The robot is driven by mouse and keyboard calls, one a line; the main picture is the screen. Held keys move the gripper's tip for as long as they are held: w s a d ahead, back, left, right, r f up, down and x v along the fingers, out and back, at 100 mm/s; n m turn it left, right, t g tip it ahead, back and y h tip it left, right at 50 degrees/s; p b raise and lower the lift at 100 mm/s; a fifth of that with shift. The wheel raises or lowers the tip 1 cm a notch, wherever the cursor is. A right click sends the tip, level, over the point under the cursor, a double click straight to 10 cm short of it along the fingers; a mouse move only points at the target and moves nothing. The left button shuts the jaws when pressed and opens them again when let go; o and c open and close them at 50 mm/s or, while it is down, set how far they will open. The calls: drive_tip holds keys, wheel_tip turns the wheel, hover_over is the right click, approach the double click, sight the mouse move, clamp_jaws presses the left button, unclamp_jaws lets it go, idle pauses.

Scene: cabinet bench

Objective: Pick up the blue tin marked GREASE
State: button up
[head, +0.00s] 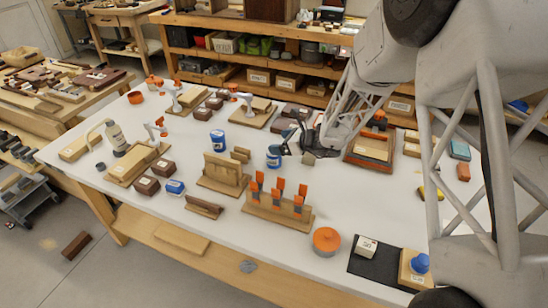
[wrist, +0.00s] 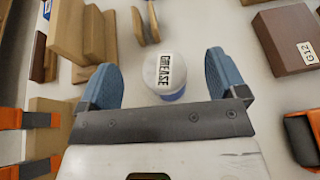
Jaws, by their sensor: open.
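The blue tin marked GREASE (wrist: 167,70) shows in the wrist view from above, with a white lid and black lettering and a blue edge at its base. My gripper (wrist: 160,78) is open, with one blue finger on each side of the tin's outline. I cannot tell whether the fingers are level with the tin or above it. In the head view a blue tin (head: 273,157) stands on the white table just left of my gripper (head: 297,146); its label is too small to read.
Another blue tin (head: 217,139) stands further left. Wooden racks (head: 222,172) and a block holding orange-handled tools (head: 278,208) stand close in front. A brown box marked G12 (wrist: 288,40) lies to the right in the wrist view. A wooden tray (head: 368,150) lies right of my gripper.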

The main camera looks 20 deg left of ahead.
sight(274, 157)
drive_tip(key=shift+f, duration=0.5)
drive_tip(key=shift+f, duration=0.15)
drive_tip(key=shift+f, duration=0.6)
drive_tip(key=shift+a+f, duration=0.4)
drive_tip(key=shift+f, duration=0.3)
drive_tip(key=shift+a+f, duration=0.4)
drive_tip(key=shift+f, duration=0.25)
drive_tip(key=shift+w+a+f, duration=0.15)
drive_tip(key=shift+a+f, duration=0.1)
drive_tip(key=shift+a, duration=0.35)
drive_tip(key=c, duration=1.1)
